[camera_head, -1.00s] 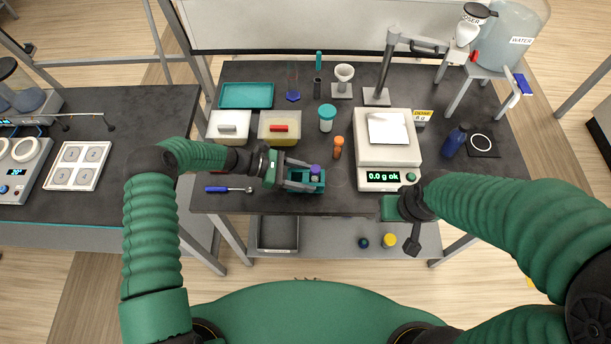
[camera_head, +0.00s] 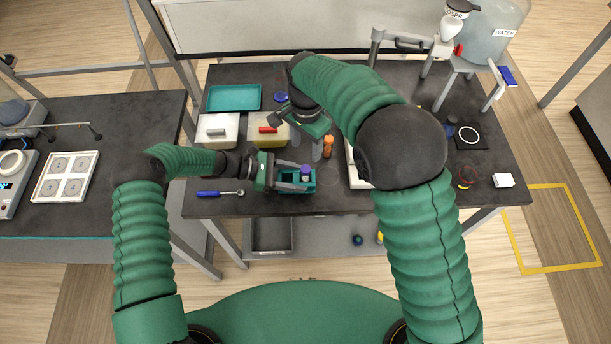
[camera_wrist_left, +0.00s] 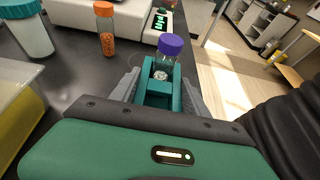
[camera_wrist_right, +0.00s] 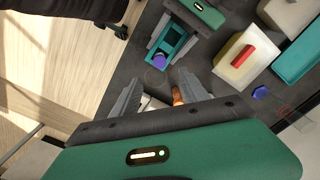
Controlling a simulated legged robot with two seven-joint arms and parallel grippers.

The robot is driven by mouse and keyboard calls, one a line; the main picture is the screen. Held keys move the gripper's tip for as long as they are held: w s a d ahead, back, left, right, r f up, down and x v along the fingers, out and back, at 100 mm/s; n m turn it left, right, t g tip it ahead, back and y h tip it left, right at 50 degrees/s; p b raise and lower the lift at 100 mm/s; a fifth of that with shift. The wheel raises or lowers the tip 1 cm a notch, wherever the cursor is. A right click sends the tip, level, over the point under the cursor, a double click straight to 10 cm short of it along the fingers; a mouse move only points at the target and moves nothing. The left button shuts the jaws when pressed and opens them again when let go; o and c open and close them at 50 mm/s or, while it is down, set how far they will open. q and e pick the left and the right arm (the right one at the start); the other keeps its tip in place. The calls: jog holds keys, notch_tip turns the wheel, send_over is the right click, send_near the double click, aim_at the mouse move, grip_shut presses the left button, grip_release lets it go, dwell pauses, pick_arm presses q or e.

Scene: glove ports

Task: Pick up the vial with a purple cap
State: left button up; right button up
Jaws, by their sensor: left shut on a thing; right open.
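The vial with a purple cap (camera_head: 305,172) stands upright in a small teal holder (camera_head: 296,187) near the table's front edge. The left wrist view shows its purple cap (camera_wrist_left: 171,44) and clear glass above the teal holder. My left gripper (camera_head: 294,179) is shut on the teal holder, one finger on each side. My right gripper (camera_wrist_right: 160,82) is open with nothing between its fingertips; in the head view it hangs above the table, behind the vial, its fingers partly hidden. The right wrist view shows the purple cap (camera_wrist_right: 158,61) just beyond my right fingertips.
An orange-capped vial (camera_head: 328,146) stands right of the teal holder. A yellow box with red handle (camera_head: 272,130), a white box (camera_head: 217,131) and a teal tray (camera_head: 233,98) lie left. My right arm covers most of the scale. A screwdriver-like tool (camera_head: 219,193) lies at front left.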

aim_at(307, 168)
notch_tip(307, 168, down, 12)
jog(key=shift+r, duration=0.1)
jog(key=shift+d, duration=0.1)
grip_shut()
dwell(0.4)
